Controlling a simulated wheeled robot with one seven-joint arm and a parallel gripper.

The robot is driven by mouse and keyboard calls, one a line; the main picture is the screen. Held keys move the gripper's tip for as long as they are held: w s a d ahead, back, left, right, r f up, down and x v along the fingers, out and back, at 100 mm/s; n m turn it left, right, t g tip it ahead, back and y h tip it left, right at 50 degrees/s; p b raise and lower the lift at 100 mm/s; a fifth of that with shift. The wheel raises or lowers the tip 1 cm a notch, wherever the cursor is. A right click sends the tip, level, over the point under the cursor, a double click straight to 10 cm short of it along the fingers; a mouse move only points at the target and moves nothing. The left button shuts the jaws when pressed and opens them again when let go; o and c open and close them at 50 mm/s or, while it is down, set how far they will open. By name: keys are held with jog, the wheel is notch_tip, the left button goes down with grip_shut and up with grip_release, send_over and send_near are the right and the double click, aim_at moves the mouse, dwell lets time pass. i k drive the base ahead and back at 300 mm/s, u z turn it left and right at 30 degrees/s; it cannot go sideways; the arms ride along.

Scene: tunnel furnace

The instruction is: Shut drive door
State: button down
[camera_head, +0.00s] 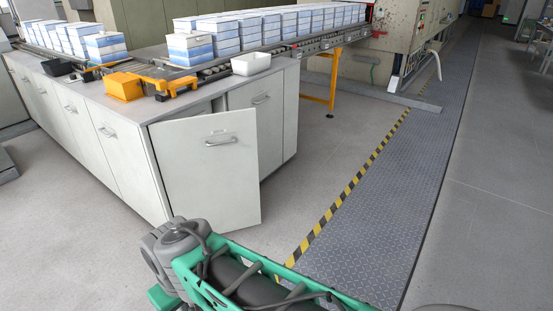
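A light grey cabinet door (205,175) at the end of the counter stands ajar, swung out from the cabinet (258,93). A dark gap shows above it, between its top edge and the counter. It has a bar handle (221,141) near its upper right. I take this for the drive door, as it is the only door seen open. My arm, grey and green, reaches in from the bottom of the picture, in front of and below the door. My gripper's fingers are not seen, and I cannot tell whether any part of the arm touches the door.
The counter (160,108) carries an orange bin (123,86), a white tray (251,63), a black tray (58,66) and conveyor tracks with blue-and-white boxes (190,48). Open floor (320,150) lies right of the door, then a yellow-black stripe (345,195) and a metal walkway (405,190).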

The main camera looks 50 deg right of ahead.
aim_at(209, 164)
jog(key=z, duration=1.25)
jog(key=i, duration=0.9)
jog(key=u, duration=0.55)
jog(key=i, duration=0.8)
jog(key=u, duration=0.7)
